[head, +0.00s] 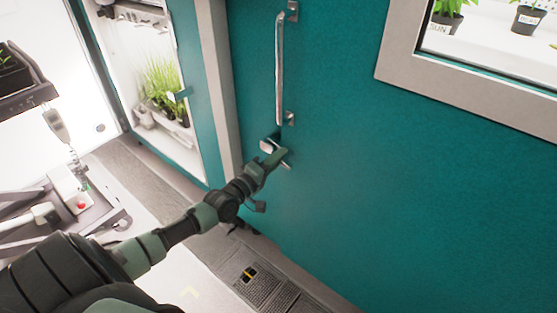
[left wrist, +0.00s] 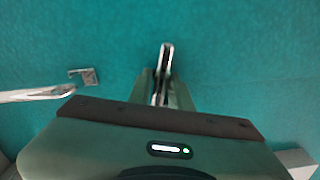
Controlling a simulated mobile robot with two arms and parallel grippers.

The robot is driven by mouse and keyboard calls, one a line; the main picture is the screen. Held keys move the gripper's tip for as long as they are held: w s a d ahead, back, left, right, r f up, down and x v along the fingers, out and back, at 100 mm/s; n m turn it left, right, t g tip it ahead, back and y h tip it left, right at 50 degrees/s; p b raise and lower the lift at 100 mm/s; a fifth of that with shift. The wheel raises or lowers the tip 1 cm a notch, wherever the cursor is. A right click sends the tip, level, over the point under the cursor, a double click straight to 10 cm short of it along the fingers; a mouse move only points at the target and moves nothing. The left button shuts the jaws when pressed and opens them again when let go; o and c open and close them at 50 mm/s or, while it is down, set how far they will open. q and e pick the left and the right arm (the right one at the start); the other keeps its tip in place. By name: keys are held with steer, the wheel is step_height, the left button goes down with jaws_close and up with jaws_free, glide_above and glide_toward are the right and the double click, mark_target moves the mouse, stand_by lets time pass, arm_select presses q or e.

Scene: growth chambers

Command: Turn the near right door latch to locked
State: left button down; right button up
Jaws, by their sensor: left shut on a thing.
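The door latch (head: 267,146) is a small silver lever on the teal door (head: 400,190), just below the lower end of the long door handle (head: 280,70). My left gripper (head: 277,157) reaches it from the lower left and is shut on it. In the left wrist view the latch (left wrist: 165,62) stands between the two green fingers (left wrist: 160,88), its bright end poking out past their tips. The fingers and palm hide part of the latch, and I cannot tell whether it is at locked. My right gripper is not in view.
The door handle's end (left wrist: 40,94) shows close to the fingers in the left wrist view. A door window (head: 480,75) with potted plants behind it is at the upper right. A lit chamber with grass-like plants (head: 160,82) and a grey cart (head: 85,205) are at the left.

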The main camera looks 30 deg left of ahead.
arm_select(q)
steer(key=shift+f+n+b, duration=0.15)
steer(key=shift+n+b, duration=0.4)
steer(key=shift+n, duration=0.85)
steer(key=c, duration=1.3)
jaws_free()
steer(key=s, duration=0.7)
steer(key=shift+s+a, duration=0.35)
steer(key=shift+s, duration=0.05)
